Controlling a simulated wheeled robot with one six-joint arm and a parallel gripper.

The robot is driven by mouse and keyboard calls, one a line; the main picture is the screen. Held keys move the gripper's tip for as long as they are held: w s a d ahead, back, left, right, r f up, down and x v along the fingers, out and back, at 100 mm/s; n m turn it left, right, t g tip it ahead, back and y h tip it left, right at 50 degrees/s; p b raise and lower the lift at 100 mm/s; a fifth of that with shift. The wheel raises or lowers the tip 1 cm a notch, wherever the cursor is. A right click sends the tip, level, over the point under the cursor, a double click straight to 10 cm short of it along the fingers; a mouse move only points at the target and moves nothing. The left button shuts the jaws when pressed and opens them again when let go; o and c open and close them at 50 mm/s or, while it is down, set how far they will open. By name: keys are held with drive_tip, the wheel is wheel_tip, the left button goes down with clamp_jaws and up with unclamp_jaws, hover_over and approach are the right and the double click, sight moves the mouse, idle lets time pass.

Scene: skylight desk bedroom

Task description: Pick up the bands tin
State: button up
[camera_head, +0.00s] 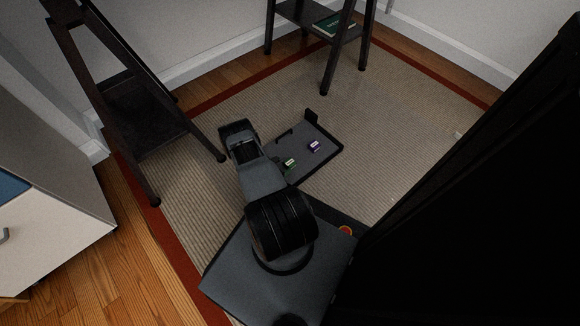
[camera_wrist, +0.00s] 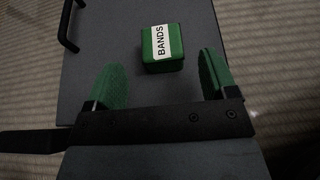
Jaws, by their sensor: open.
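The bands tin (camera_wrist: 152,54) is a small green box with a white label reading BANDS on its top. In the wrist view it sits on a dark grey board (camera_wrist: 100,40), ahead of and between the green fingers. My gripper (camera_wrist: 161,75) is open, with one finger on each side and a gap to the tin on both sides. In the head view a small green tin (camera_head: 290,163) lies on the board (camera_head: 322,166), just right of my arm. The fingers cannot be made out there.
A purple tin (camera_head: 314,147) lies on the board to the right of the green one. The board has upright black parts at its far edge. A beige rug (camera_head: 390,120) surrounds it. Dark stands (camera_head: 140,110) are at left and back; a large black shape (camera_head: 500,200) fills the right.

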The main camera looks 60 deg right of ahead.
sight(288, 164)
drive_tip(key=shift+b+x, duration=1.45)
drive_tip(key=shift+x, duration=1.75)
drive_tip(key=shift+s+r, duration=0.1)
drive_tip(key=shift+s, duration=0.05)
drive_tip(key=shift+c, duration=0.4)
drive_tip(key=shift+a, duration=0.1)
drive_tip(key=c, duration=0.9)
